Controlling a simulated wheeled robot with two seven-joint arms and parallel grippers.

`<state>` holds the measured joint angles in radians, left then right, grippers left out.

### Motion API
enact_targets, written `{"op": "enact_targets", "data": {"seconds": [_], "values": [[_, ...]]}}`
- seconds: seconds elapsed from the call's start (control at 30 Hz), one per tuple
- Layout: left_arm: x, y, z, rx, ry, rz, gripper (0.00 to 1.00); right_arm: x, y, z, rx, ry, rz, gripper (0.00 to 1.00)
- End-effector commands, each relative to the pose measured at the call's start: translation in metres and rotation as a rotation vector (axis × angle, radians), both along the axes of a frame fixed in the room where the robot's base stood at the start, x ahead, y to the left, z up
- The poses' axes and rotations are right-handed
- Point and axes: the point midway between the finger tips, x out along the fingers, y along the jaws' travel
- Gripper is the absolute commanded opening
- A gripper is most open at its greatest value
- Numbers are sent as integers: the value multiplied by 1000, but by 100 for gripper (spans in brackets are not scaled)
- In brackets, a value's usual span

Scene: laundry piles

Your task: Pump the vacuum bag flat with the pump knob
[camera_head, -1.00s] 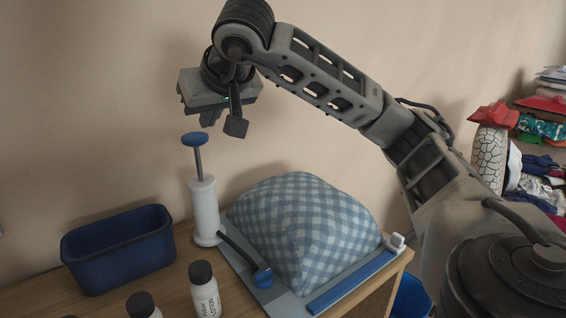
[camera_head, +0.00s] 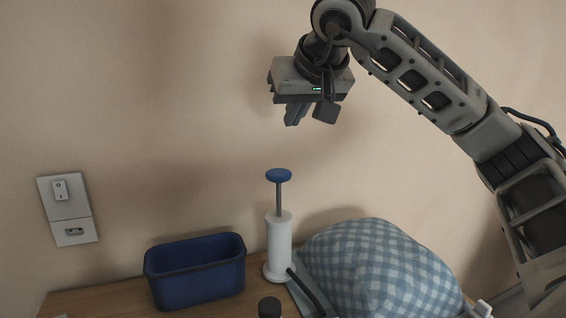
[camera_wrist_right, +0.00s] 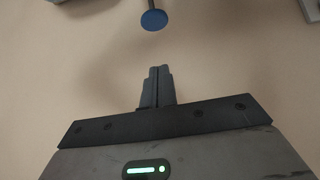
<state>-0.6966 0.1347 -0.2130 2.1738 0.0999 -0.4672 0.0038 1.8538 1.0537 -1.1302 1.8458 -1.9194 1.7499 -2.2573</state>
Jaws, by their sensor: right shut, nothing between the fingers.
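The pump (camera_head: 279,247) is a white upright cylinder on the table. Its blue knob (camera_head: 278,175) stands raised on a grey rod, and the knob also shows in the right wrist view (camera_wrist_right: 154,20). The vacuum bag (camera_head: 375,268), blue and white checked, is puffed up to the right of the pump. A dark hose (camera_head: 306,290) runs from the pump's base toward it. My right gripper (camera_head: 296,121) is shut and empty, above the knob and apart from it. Its closed fingers also show in the right wrist view (camera_wrist_right: 157,72). My left gripper is not in view.
A dark blue bin (camera_head: 195,275) stands on the table left of the pump. A dark bottle cap (camera_head: 269,307) shows at the bottom edge, in front of the pump. A switch plate (camera_head: 68,210) is on the wall at left. The wall is close behind the table.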

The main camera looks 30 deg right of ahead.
Motion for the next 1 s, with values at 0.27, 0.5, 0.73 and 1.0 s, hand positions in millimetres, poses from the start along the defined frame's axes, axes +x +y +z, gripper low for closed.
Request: {"op": "enact_targets", "data": {"seconds": [0.27, 0.5, 0.73, 1.0], "values": [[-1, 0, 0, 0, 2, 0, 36, -1, 0, 5, -1, 2, 0, 0], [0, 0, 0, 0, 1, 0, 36, 4, -1, 0, -1, 4, -2, 0], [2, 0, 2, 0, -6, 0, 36, 30, -8, -28, -1, 6, -4, 0], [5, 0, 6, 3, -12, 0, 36, 69, -17, -68, 0, 5, -3, 0]]}}
